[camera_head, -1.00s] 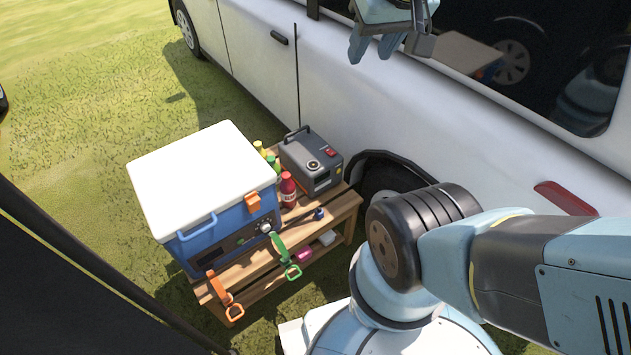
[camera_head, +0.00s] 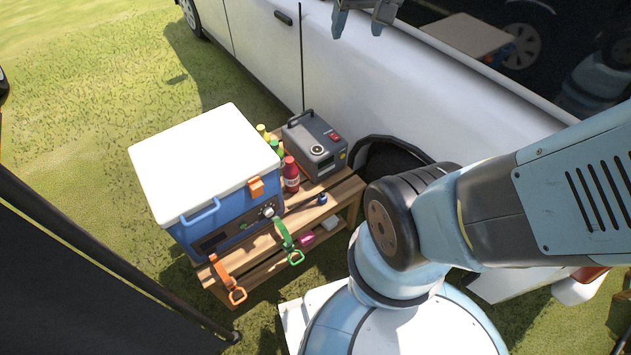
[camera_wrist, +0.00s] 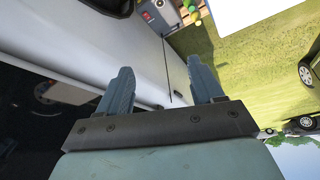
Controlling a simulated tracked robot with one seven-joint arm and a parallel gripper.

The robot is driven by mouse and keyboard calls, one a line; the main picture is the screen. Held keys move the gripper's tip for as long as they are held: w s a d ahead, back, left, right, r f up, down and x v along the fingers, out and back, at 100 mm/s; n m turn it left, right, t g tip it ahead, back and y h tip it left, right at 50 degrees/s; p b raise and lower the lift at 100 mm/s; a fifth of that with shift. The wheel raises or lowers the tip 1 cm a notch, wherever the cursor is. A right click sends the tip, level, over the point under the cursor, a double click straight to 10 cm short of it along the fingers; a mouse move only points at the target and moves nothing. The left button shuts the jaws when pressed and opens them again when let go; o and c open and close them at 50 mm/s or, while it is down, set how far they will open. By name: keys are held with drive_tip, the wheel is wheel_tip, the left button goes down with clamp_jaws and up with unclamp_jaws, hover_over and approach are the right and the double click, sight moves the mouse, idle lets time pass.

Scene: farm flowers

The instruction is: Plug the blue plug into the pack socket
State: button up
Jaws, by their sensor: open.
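The grey power pack (camera_head: 315,146) stands at the back right of a wooden bench, with a round socket (camera_head: 317,150) on its upper face and a red switch beside it. A small dark-blue piece (camera_head: 322,199), which looks like the blue plug, lies on the bench planks in front of the pack. My gripper (camera_head: 360,20) is at the top edge of the head view, high in front of the white vehicle and far from the bench. In the wrist view my gripper (camera_wrist: 161,82) has its fingers apart with nothing between them. The pack (camera_wrist: 155,18) shows there at the top.
A blue cooler (camera_head: 226,225) with a white lid fills the bench's left side. A red bottle (camera_head: 291,176) and other bottles stand between cooler and pack. Orange (camera_head: 222,270) and green (camera_head: 283,236) straps hang at the front. The white vehicle (camera_head: 365,75) stands close behind.

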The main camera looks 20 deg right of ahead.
drive_tip(key=w+f+m+g, duration=0.1)
drive_tip(key=w+f+m, duration=0.1)
drive_tip(key=w+f, duration=0.85)
drive_tip(key=m+g, duration=0.4)
hover_over(323, 195)
wheel_tip(323, 195, down, 47)
wheel_tip(323, 195, down, 8)
drive_tip(key=shift+f, duration=0.2)
drive_tip(key=shift+w, duration=0.1)
